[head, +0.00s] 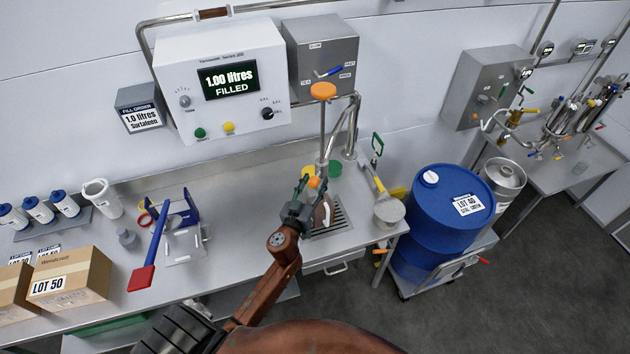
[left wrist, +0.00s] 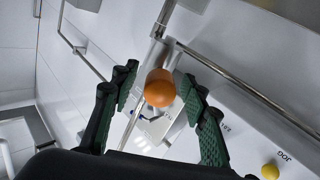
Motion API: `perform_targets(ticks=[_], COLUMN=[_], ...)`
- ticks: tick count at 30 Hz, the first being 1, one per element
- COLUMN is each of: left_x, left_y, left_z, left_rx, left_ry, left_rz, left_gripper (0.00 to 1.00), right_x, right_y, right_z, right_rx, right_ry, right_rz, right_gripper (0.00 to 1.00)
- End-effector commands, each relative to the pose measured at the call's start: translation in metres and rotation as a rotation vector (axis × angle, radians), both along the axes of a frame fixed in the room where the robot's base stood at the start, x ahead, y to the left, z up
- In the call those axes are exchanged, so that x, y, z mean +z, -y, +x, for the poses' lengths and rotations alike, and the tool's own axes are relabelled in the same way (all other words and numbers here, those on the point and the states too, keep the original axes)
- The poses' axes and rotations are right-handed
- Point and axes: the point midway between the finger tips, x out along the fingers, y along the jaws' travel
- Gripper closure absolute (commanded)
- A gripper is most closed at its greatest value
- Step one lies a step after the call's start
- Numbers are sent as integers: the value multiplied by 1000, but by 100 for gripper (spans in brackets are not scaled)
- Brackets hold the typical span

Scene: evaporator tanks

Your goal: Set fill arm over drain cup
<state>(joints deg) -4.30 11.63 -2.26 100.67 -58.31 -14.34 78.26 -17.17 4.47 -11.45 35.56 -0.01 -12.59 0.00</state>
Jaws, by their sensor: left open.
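The fill machine (head: 222,85) on the wall reads 1.00 litres filled. Bent silver pipework (head: 345,128), which looks like the fill arm, stands at its right above the bench.
A slotted drain grate (head: 340,222) lies in the bench, with a white container (head: 322,214) partly hidden by my gripper. A blue drum (head: 436,215) stands right of the bench. A blue stand (head: 182,218), red-ended tool (head: 141,278) and boxes (head: 68,277) occupy the left.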

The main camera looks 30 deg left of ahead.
Motion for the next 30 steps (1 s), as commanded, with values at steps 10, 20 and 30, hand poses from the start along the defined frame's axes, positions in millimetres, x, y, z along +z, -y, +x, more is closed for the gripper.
perform_targets(ticks=[10, 20, 30], left_x=[0, 0, 0], left_y=[-2, -2, -2], left_z=[9, 9, 9], left_rx=[1, 0, 1], left_ry=[0, 0, 0], left_rz=[1, 1, 1], left_gripper=[58, 77, 100], right_x=[1, 1, 1], right_y=[3, 3, 3], right_z=[0, -1, -1], right_rx=[1, 1, 1], right_ry=[-1, -2, -2], right_rz=[-3, -3, -3], right_gripper=[32, 32, 32])
